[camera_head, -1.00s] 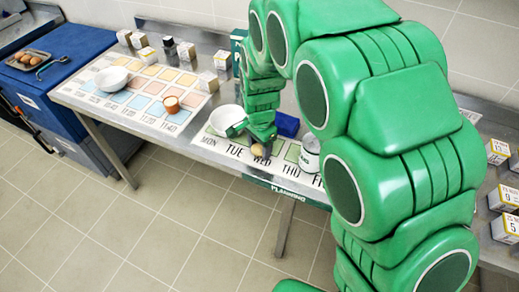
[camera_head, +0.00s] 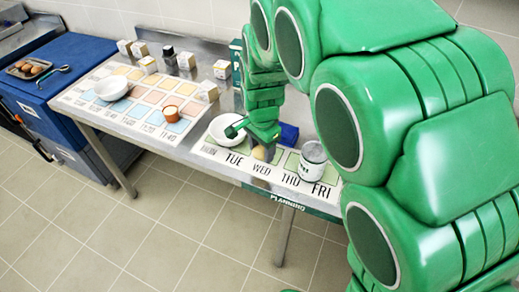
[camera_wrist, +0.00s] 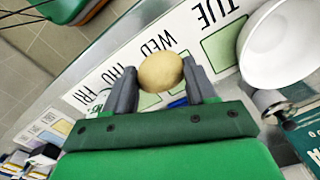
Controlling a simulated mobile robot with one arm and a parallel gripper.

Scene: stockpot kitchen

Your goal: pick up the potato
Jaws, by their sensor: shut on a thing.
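The potato (camera_wrist: 160,71) is a round tan lump between the two grey fingers of my gripper (camera_wrist: 162,82) in the wrist view. The fingers are shut on it from both sides. In the head view the potato (camera_head: 260,153) shows at the tip of my gripper (camera_head: 262,146), over the weekday mat near the label WED. I cannot tell whether the potato is touching the mat or a little above it.
A white bowl (camera_head: 223,130) stands just left of my gripper and a white can (camera_head: 312,160) to its right. A blue block (camera_head: 289,134) lies behind. An orange cup (camera_head: 171,113) and another white bowl (camera_head: 111,88) are farther left on the table.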

